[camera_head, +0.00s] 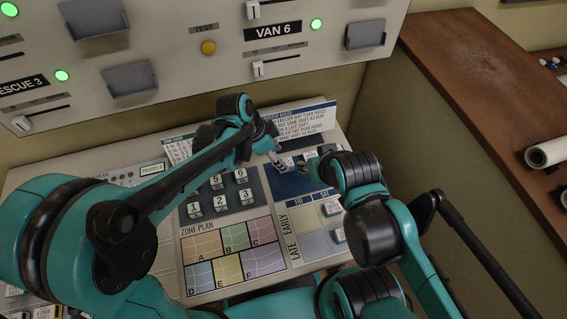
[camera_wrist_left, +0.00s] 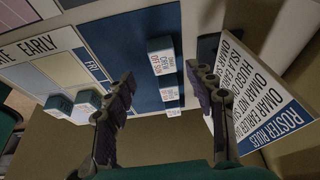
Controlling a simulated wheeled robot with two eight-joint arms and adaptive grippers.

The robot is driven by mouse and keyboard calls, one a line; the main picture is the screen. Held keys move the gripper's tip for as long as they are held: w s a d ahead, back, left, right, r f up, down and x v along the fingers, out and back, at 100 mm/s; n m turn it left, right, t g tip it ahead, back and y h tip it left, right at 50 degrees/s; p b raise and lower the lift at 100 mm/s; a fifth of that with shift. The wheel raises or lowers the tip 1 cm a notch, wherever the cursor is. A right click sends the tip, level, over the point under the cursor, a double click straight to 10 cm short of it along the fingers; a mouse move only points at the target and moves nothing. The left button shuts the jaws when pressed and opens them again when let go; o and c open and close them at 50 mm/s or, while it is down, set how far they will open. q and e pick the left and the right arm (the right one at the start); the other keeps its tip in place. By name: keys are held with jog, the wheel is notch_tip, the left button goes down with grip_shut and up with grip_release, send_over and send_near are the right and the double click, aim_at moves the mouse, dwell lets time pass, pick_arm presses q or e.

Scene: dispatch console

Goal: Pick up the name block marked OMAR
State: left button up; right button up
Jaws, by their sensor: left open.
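My left gripper (camera_head: 273,146) is open over the dark blue area of the roster board (camera_head: 292,183). In the left wrist view, its fingers (camera_wrist_left: 161,92) are spread on either side of a row of teal-and-white name blocks. The closest to the picture top is a block (camera_wrist_left: 161,57) with small print; another (camera_wrist_left: 168,82) and a third (camera_wrist_left: 172,105) follow. I cannot tell which is marked OMAR. No block is visibly gripped. In the head view, the arms partly hide the blocks (camera_head: 286,162). My right arm's end (camera_head: 318,168) is close by at the right; its fingers are unclear.
More name blocks stand on the shift grid, including one (camera_wrist_left: 87,98) in the left wrist view. An upright roster rules card (camera_wrist_left: 268,108) stands close beside the fingers. Numbered blocks (camera_head: 220,197) and a zone plan (camera_head: 227,255) lie left. The console wall rises behind.

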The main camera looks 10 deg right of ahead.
pick_arm(q)
jog(key=b+x, duration=0.2)
jog(key=x, duration=0.3)
jog(key=shift+w+a+f, duration=0.1)
jog(key=shift+w+f, duration=0.1)
jog(key=shift+f, duration=0.05)
jog(key=shift+r, duration=0.1)
jog(key=shift+c, duration=1.2)
jog(key=c, duration=0.9)
